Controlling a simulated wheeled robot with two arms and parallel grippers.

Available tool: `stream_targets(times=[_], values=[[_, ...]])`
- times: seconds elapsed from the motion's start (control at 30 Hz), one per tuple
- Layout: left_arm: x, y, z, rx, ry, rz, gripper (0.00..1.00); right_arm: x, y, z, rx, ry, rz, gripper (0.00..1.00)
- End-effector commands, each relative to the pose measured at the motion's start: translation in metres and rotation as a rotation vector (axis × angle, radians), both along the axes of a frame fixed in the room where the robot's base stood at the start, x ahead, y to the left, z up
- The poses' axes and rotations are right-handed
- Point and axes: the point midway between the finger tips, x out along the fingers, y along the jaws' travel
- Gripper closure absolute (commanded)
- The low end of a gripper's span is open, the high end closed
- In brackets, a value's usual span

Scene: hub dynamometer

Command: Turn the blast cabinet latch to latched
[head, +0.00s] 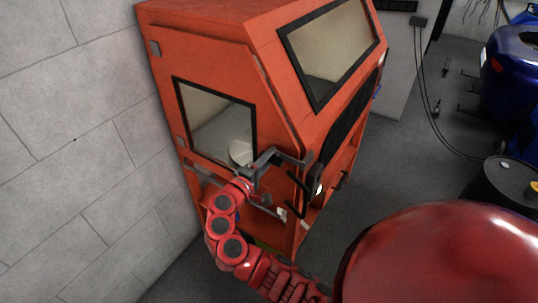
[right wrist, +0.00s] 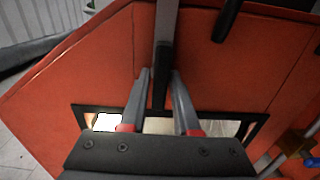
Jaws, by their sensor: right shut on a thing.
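The orange blast cabinet (head: 215,58) stands against the wall, with a window in its side door. Its latch (right wrist: 165,35) is a grey bar with a dark grip at its end, in front of the orange panel in the right wrist view. My right gripper (head: 264,164) is at the cabinet's side, below and to the right of the side window. In the right wrist view its two fingers (right wrist: 161,75) are on either side of the dark grip, shut on the latch. The fingers and wrist partly hide the grip in the head view. My left gripper is not in view.
A grey block wall (head: 70,110) runs close along the cabinet's left. Open grey floor (head: 400,160) lies to the right. A black drum (head: 500,190) and a dark blue machine (head: 512,75) stand at the far right.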

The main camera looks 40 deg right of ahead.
Motion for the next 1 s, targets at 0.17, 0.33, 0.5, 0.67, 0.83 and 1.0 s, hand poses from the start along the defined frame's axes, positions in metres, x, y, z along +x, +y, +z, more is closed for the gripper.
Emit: stream_targets(times=[0.17,0.33,0.5,0.67,0.83,1.0], values=[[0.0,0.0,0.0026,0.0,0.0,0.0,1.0,0.0002,0.0004,0.0004,-0.012,0.026,0.001,1.0],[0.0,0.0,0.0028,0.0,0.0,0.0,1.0,0.0002,0.0005,0.0,-0.015,0.033,0.001,1.0],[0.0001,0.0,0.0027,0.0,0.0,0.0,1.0,0.0002,0.0004,-0.0001,-0.014,0.033,0.001,1.0],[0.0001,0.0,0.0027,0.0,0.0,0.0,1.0,0.0001,0.0004,-0.0001,-0.014,0.033,0.001,0.58],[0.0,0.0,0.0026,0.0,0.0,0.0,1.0,0.0,0.0002,-0.0003,-0.014,0.033,0.0,0.4],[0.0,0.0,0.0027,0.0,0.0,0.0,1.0,-0.0001,0.0002,-0.0003,-0.013,0.032,0.0,0.4]])
